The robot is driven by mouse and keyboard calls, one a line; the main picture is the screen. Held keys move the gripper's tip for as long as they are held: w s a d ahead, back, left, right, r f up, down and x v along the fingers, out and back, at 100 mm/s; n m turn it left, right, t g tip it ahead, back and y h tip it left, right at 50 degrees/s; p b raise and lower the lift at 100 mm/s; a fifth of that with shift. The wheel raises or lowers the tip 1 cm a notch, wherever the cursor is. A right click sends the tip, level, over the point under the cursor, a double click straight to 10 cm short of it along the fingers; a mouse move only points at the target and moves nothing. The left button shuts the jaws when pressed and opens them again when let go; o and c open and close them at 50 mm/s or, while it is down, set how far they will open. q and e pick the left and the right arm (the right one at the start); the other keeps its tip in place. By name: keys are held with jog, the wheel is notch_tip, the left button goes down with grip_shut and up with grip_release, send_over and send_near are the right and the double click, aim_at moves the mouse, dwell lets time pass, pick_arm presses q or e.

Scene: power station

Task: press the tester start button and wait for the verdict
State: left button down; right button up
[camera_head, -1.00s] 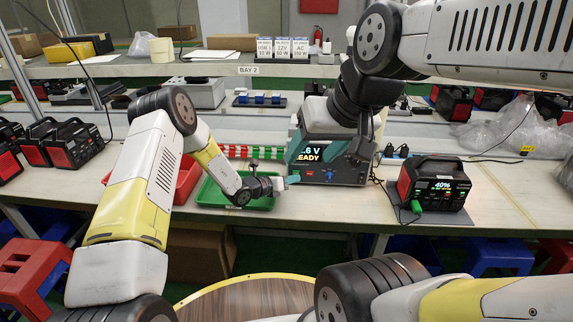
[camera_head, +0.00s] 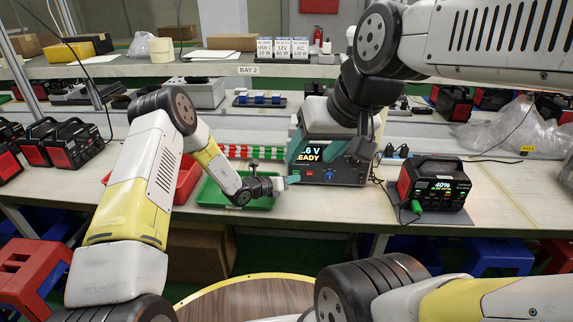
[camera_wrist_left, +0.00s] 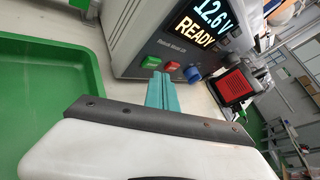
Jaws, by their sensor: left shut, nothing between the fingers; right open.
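The tester (camera_head: 345,175) stands on the bench at centre, grey with a dark front panel. In the left wrist view its screen (camera_wrist_left: 205,25) reads 12.6 V and READY. Below the screen are a green button (camera_wrist_left: 151,62), a red button (camera_wrist_left: 173,66) and a blue knob (camera_wrist_left: 192,74). My left gripper (camera_head: 292,179) is shut and empty, its teal fingertips (camera_wrist_left: 159,80) close in front of the green button; I cannot tell if they touch. My right gripper (camera_head: 328,138) is open and empty, between the head camera and the tester, hiding part of its top and screen.
A green tray (camera_head: 215,198) lies left of the tester, under my left wrist, with a red bin (camera_head: 187,180) beside it. A power station (camera_head: 436,185) showing 40% stands at right with a green plug and cable. Load boxes (camera_head: 282,47) sit on the shelf above.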

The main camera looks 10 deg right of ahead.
pick_arm(q)
jog(key=shift+w, duration=0.1)
dwell(0.4)
jog(key=shift+w+d, duration=0.1)
jog(key=shift+w, duration=0.3)
dwell(0.3)
jog(key=shift+s, duration=0.5)
jog(key=shift+s+a, duration=0.3)
jog(key=shift+s, duration=0.65)
jog(key=shift+s+a, duration=0.35)
jog(key=shift+s, duration=0.65)
jog(key=shift+s+a, duration=0.3)
jog(key=shift+s, duration=0.65)
